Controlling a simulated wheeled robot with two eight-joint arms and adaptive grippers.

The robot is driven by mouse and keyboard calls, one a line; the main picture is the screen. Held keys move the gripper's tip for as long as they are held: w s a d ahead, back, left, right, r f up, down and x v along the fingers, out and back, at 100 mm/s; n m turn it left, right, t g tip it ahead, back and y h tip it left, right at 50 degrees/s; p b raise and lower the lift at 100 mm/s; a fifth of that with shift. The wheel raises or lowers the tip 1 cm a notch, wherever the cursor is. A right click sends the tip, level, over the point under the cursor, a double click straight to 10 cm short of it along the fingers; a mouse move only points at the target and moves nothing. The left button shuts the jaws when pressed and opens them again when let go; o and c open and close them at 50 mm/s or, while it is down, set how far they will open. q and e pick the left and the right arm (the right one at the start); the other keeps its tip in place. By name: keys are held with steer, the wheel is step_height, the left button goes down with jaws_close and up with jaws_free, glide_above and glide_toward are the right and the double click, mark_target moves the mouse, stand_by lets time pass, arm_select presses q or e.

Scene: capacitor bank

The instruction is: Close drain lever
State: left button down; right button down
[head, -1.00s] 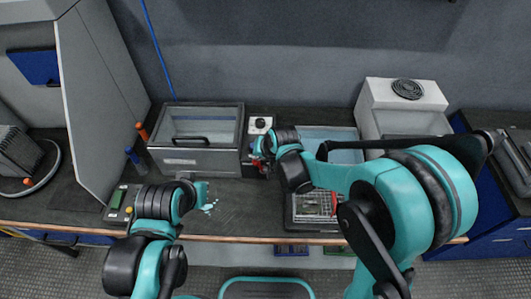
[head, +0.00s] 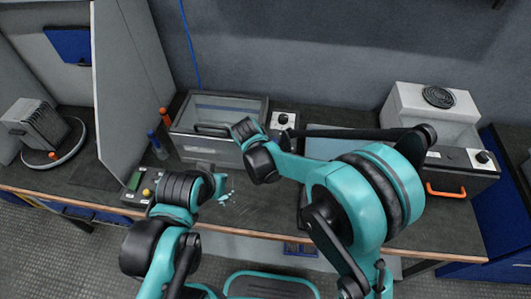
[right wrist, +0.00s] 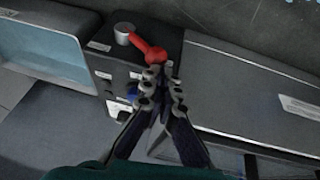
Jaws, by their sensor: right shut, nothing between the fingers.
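The red drain lever (right wrist: 147,47) shows in the right wrist view on top of a dark box (right wrist: 172,38), beside a grey round hub (right wrist: 123,33). It slants from the hub down to the right. My right gripper (right wrist: 160,73) is shut and empty, its fingertips right at the lever's free end; I cannot tell whether they touch. In the head view my right arm hides the lever and the right fingers. My left gripper (head: 222,190) is low over the bench at the left, its fingers too small to judge.
A lidded grey tank (head: 215,130) stands left of the dark box, whose black knob (head: 284,118) shows in the head view. A white unit (head: 430,112) stands at the right.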

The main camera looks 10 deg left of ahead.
steer(key=shift+d, duration=0.15)
stand_by(0.4)
arm_select(q)
steer(key=shift+f+b, duration=0.25)
steer(key=shift+b, duration=0.05)
arm_select(e)
steer(key=shift+d+f, duration=0.25)
steer(key=shift+d, duration=0.4)
